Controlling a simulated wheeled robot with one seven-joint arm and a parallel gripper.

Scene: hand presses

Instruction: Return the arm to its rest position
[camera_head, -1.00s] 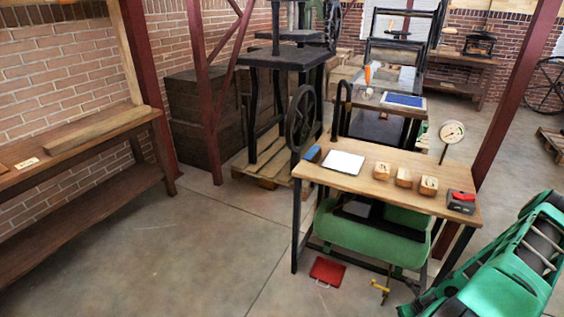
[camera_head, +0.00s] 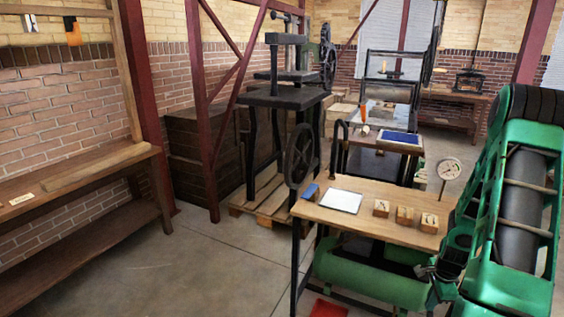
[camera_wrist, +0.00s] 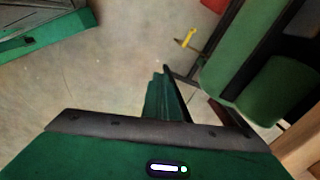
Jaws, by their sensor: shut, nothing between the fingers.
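My green arm (camera_head: 520,200) is folded up at the right of the head view and covers the right end of the wooden bench. In the wrist view my gripper (camera_wrist: 166,92) is shut and empty, its fingers pointing over bare concrete floor. It touches nothing that I can see.
A yellow-handled tool (camera_wrist: 186,40) shows in the wrist view. The floor (camera_head: 200,270) at left is clear.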

